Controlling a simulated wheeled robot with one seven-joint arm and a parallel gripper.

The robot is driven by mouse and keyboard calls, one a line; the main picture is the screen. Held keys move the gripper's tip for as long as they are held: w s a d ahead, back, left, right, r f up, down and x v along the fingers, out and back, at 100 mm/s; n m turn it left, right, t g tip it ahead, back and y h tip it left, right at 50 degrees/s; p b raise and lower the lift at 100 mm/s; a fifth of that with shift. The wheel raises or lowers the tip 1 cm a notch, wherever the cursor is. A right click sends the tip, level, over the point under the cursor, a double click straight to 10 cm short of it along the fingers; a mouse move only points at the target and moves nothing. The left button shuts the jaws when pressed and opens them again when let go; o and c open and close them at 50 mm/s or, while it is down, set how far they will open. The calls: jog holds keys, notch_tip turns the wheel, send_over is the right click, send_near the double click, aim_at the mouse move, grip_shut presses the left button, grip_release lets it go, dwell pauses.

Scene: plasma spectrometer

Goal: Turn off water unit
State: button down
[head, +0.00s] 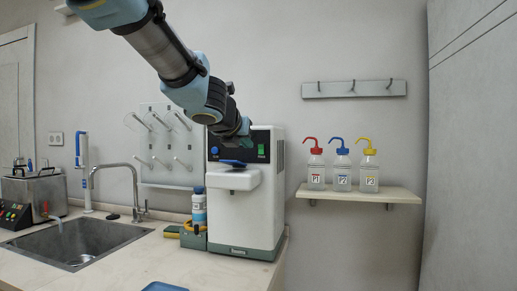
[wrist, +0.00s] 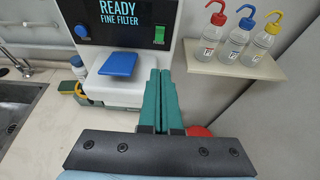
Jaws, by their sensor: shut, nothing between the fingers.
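The water unit (head: 259,215) is a white and grey machine on the counter, with a black top panel. In the wrist view the unit's screen (wrist: 118,11) reads "READY FINE FILTER". A blue round knob (wrist: 82,31) sits at the left of the panel and a green switch (wrist: 159,34) at the right. A blue paddle (wrist: 118,62) juts out below the screen. My gripper (wrist: 160,72) has green fingers pressed together, empty, in front of the unit, below the green switch in the picture. In the head view my arm hides part of the panel.
A shelf (head: 403,195) at the right holds three wash bottles with red, blue and yellow caps. A sink (head: 82,240) with a tap is at the left. A bottle (head: 199,208) in a caddy stands close to the unit's left side. A pegboard (head: 150,117) hangs behind.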

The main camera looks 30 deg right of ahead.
aim_at(262, 145)
jog(key=x, duration=0.3)
jog(key=r+x, duration=0.1)
jog(key=x, duration=0.3)
jog(key=r+x, duration=0.1)
jog(key=x, duration=0.2)
jog(key=shift+w+d+f+b, duration=0.1)
jog(key=shift+w+d+b, duration=0.3)
jog(key=shift+w, duration=0.05)
jog(key=shift+w+d+r+p, duration=0.2)
jog(key=shift+w+d+p, duration=0.1)
jog(key=shift+w+d, duration=0.2)
jog(key=shift+r+p, duration=0.1)
jog(key=shift+p, duration=0.25)
jog(key=p, duration=0.3)
jog(key=shift+w+d+r, duration=0.1)
jog(key=shift+w+r, duration=0.15)
jog(key=shift+r, duration=0.15)
jog(key=shift+f, duration=0.35)
jog(key=shift+r+p, duration=0.8)
jog(key=shift+p, duration=0.05)
